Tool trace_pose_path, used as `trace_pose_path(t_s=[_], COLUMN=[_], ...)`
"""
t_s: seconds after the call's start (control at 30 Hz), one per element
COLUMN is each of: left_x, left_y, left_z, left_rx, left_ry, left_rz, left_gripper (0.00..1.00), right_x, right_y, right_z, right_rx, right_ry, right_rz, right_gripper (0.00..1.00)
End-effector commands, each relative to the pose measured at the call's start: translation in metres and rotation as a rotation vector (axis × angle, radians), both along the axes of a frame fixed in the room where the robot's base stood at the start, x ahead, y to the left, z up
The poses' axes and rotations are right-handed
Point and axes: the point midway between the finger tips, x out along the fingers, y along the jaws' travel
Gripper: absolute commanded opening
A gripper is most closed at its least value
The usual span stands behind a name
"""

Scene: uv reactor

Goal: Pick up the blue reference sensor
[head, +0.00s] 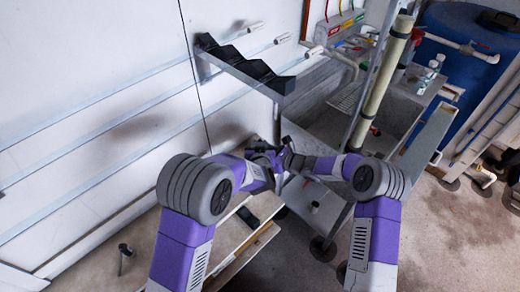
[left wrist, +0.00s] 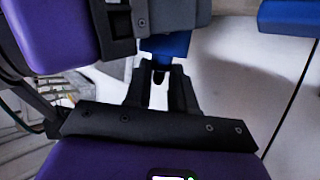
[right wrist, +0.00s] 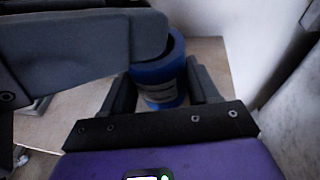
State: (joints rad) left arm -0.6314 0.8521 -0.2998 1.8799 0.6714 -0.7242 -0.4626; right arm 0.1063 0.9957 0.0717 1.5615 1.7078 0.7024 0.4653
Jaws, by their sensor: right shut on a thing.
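The blue reference sensor (right wrist: 160,82) is a blue cylinder with dark markings. In the right wrist view it sits between the fingers of my right gripper (right wrist: 158,92), which is shut on it. A dark grey gripper part crosses over its top. In the left wrist view a blue piece (left wrist: 165,45) shows just past the fingertips of my left gripper (left wrist: 160,72). A gap shows between these fingers; whether they touch the blue piece is unclear. In the head view both grippers meet near the middle, left (head: 268,152) and right (head: 290,158), and the sensor is hidden.
A black stepped rack (head: 245,65) is fixed to the white wall at the back. A sink (head: 395,125) with a pale vertical tube (head: 385,80) stands at the right. A blue barrel (head: 475,40) is behind it. A low wooden piece (head: 235,235) lies below my arms.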

Motion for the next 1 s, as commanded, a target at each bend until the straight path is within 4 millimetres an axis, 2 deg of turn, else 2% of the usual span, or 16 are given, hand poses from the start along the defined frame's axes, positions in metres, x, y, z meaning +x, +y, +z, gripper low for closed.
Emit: trace_pose_path(t_s=[0.07,0.4,0.47,0.8,1.0], left_x=[0.0,0.0,0.0,0.0,0.0], left_y=[0.0,0.0,0.0,-0.001,0.0], left_z=[0.0,0.006,0.014,0.08,0.099], left_rx=[0.0,-0.001,-0.002,-0.004,-0.002], left_ry=[0.0,-0.003,-0.004,-0.005,-0.002], left_rz=[0.0,0.0,0.0,-0.002,0.001], left_gripper=[0.0,0.0,0.0,0.0,0.0], right_x=[0.0,0.0,0.0,0.0,0.0], right_y=[0.0,0.0,0.0,0.0,0.0], right_z=[0.0,0.0,-0.001,-0.001,-0.001], right_rx=[-0.001,-0.001,-0.001,-0.001,-0.001], right_ry=[0.001,0.001,0.001,0.001,0.001], right_rz=[0.0,0.0,0.0,0.0,0.0], right_gripper=[0.43,0.43,0.43,0.43,0.43])
